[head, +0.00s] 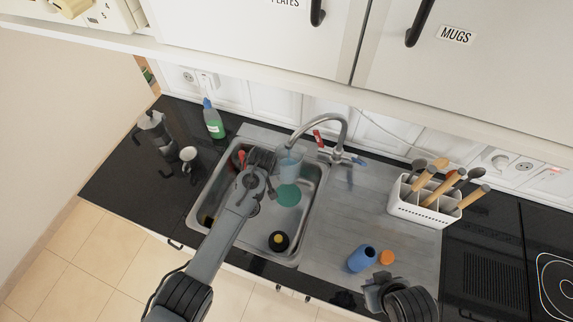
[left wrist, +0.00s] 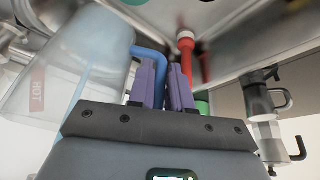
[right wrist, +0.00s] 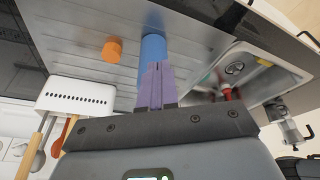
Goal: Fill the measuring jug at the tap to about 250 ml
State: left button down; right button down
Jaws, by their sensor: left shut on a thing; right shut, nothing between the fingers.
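The clear measuring jug (head: 291,166) is under the spout of the curved metal tap (head: 330,118), over the sink (head: 313,215). My left gripper (head: 266,160) is shut on its blue handle (left wrist: 147,52). In the left wrist view the jug's clear wall (left wrist: 50,75) is at the left. A pale blue streak, apparently running water, shows between spout and jug. The water level and scale cannot be read. My right gripper (right wrist: 157,82) is shut and empty over the drainer's front.
A blue bottle (head: 361,259) and orange cap (head: 386,257) are near my right gripper. A white utensil holder (head: 420,208) stands at right. A teal disc (head: 288,195) and black-yellow item (head: 279,241) show in the sink. A green bottle (head: 213,122), mug (head: 189,155) and moka pot (head: 152,128) stand left.

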pick_arm(q)
jog(key=shift+r, duration=0.1)
jog(key=s+a+p, duration=0.1)
jog(key=s+p, duration=1.2)
jog(key=p, duration=0.1)
jog(key=shift+a+p, duration=0.2)
jog(key=shift+p, duration=0.15)
